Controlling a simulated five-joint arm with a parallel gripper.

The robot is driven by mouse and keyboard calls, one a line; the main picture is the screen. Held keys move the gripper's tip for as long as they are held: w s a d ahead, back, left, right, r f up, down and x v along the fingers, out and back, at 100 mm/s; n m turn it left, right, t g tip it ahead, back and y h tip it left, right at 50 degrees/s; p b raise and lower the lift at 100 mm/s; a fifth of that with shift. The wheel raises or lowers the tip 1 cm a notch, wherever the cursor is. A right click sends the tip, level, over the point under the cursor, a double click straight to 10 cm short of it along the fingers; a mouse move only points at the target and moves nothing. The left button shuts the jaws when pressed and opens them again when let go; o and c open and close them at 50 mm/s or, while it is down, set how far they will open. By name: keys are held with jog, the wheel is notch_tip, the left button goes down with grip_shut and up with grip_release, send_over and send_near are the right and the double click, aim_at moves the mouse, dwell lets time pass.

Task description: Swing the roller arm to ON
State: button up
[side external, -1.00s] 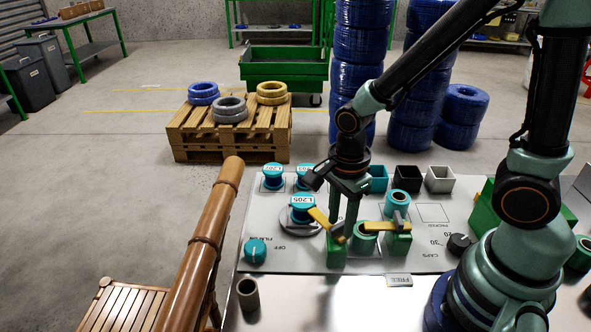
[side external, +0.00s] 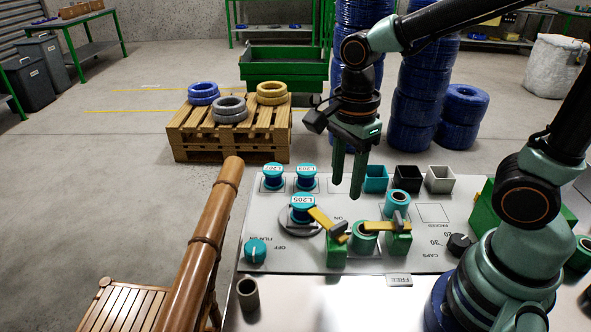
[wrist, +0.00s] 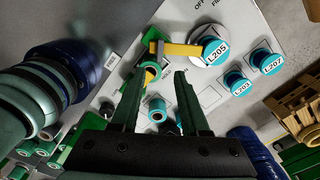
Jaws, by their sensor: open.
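A yellow arm (side external: 322,217) on a green post (side external: 337,252) slants up-left to the reel labelled L205 (side external: 302,210). Its lower right end is dark. A second yellow arm (side external: 380,227) lies nearly level on another green post (side external: 398,244), with a grey part on it. I cannot tell for sure which is the roller arm. The ON mark (side external: 340,218) is right of the L205 reel; OFF (side external: 274,247) is left. My gripper (side external: 347,190) is open and empty above the panel, fingers down. In the wrist view my gripper (wrist: 159,75) straddles nothing; a yellow arm (wrist: 180,49) lies beyond the fingertips.
Two more labelled reels (side external: 273,177) stand at the panel's back left. Teal, black and grey open boxes (side external: 408,179) line the back right.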

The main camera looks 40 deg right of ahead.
notch_tip(320, 180, up, 2)
jog(key=shift+r, duration=0.1)
dwell(0.4)
jog(key=d+r+n+t, duration=0.2)
jog(key=n, duration=0.8)
jog(key=d+r+n+t, duration=0.3)
jog(key=n, duration=0.7)
jog(key=shift+w+d+r+t, duration=0.2)
jog(key=shift+w+d+t, duration=0.05)
jog(key=shift+w+t, duration=0.05)
